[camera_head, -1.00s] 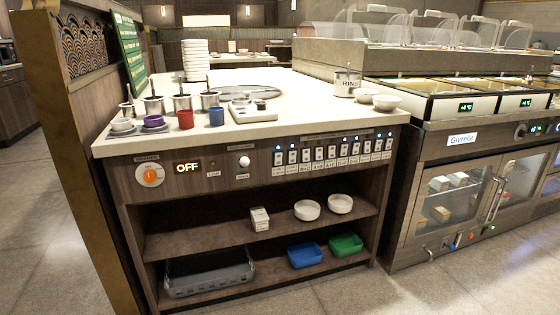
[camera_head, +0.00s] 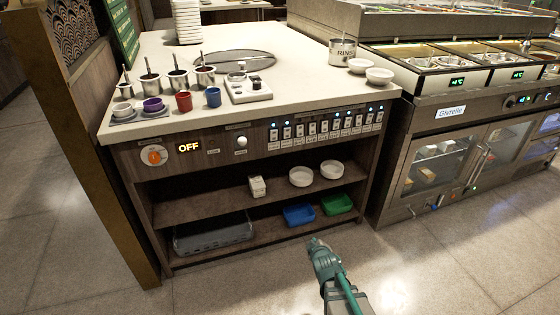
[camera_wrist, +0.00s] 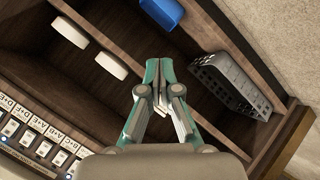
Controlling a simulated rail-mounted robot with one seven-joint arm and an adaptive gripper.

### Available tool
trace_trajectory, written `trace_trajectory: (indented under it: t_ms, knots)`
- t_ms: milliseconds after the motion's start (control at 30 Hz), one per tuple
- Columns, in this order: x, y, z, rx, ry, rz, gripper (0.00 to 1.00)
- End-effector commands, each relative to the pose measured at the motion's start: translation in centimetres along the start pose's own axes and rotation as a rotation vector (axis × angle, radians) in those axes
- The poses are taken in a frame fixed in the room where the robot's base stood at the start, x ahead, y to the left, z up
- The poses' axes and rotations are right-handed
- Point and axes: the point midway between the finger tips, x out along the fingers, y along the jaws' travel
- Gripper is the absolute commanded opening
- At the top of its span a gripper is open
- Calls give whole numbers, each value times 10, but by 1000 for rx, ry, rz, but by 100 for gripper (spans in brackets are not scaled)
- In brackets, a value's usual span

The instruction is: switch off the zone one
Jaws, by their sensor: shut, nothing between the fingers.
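A row of several small white rocker switches (camera_head: 323,128) with labels below is set in the counter's wooden front. Some have lit blue lights above them. The switch row also shows at the lower left in the wrist view (camera_wrist: 37,142), with pairs of letters on some labels. I cannot read which one is zone one. My gripper (camera_head: 314,241) is in front of the lower shelf, below and apart from the switches. In the wrist view my gripper (camera_wrist: 158,66) has its teal fingers together, with nothing between them.
An orange-centred knob (camera_head: 154,155), an OFF display (camera_head: 189,147) and a white knob (camera_head: 241,141) sit left of the switches. Shelves below hold white bowls (camera_head: 301,176), a blue tray (camera_head: 299,214), a green tray (camera_head: 337,204) and a grey crate (camera_head: 212,236). The floor in front is clear.

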Motion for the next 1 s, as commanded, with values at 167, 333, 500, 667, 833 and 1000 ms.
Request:
trace_trajectory:
  t_ms: [167,333,500,667,833,1000]
  knots:
    - [-38,89,-120,-304,247,226,0]
    - [-80,138,-204,-533,417,419,0]
    - [-111,161,-252,-669,513,546,0]
    - [-122,167,-268,-714,546,592,0]
    - [-122,167,-268,-718,548,595,0]
    - [-122,167,-268,-716,547,594,0]
